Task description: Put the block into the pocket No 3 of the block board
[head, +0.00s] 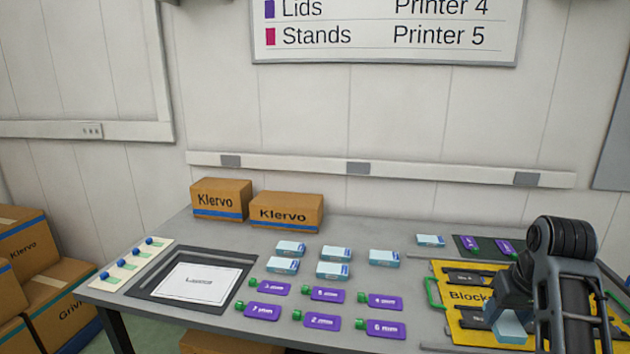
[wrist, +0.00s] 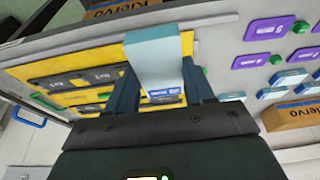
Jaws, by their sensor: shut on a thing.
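The block board (head: 447,297) is a yellow panel with dark pockets and green handles at the right of the table. Its small pocket labels are too small to read surely. The board also fills the left of the wrist view (wrist: 65,68). My gripper (head: 507,303) is over the board, shut on the pale blue block (head: 511,328). In the wrist view the block (wrist: 153,52) sits between the two fingers of my gripper (wrist: 160,84) and reaches out past them. My arm hides the board's right part. I cannot tell how far the block is above the board.
Several purple tags (head: 324,295) with green ends and several light blue boxes (head: 333,270) lie left of the board. A dark mat (head: 470,244) with purple tags is behind it. A black tray (head: 180,304) and Klervo cartons (head: 286,211) are farther left.

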